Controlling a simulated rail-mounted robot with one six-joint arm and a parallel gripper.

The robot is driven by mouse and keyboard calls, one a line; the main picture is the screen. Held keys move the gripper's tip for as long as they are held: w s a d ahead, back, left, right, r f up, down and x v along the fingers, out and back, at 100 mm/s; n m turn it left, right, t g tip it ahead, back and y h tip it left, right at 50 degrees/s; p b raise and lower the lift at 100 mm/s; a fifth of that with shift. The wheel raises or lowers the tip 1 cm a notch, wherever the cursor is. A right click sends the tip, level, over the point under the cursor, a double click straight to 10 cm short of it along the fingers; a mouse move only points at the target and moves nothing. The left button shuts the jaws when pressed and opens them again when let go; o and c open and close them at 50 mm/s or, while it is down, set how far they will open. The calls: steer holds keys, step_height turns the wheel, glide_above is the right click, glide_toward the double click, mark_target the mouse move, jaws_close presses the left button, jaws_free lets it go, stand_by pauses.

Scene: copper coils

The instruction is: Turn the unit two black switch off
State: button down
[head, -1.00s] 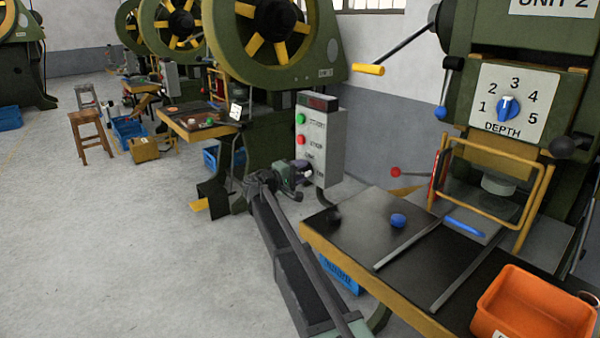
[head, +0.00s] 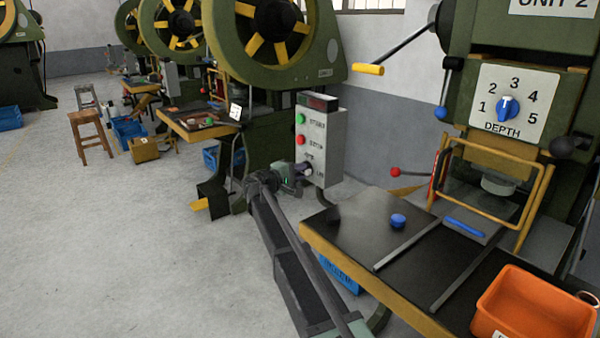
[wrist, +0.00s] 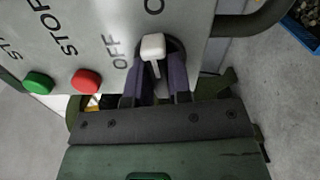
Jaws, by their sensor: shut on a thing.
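The grey control box (head: 322,140) of the middle machine carries a black switch with a pale lever at its lower part. In the wrist view, the switch lever (wrist: 152,46) is whitish and sits between the OFF label (wrist: 117,52) and a second label cut off at the top edge. My gripper (wrist: 158,82) has its two purplish fingers closed on the lower part of the switch, which they partly hide. In the head view my gripper (head: 303,171) is at the box's lower left face, covering most of the switch.
A green button (wrist: 38,82) and a red button (wrist: 86,80) sit left of the switch. A black worktable (head: 370,225) with a blue knob (head: 398,220) and an orange bin (head: 535,305) stands right of my arm. Open floor lies to the left.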

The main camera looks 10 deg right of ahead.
steer(key=n, duration=1.2)
steer(key=shift+n, duration=2.2)
steer(key=c, duration=1)
jaws_free()
steer(key=shift+c, duration=0.2)
steer(key=shift+a, duration=0.15)
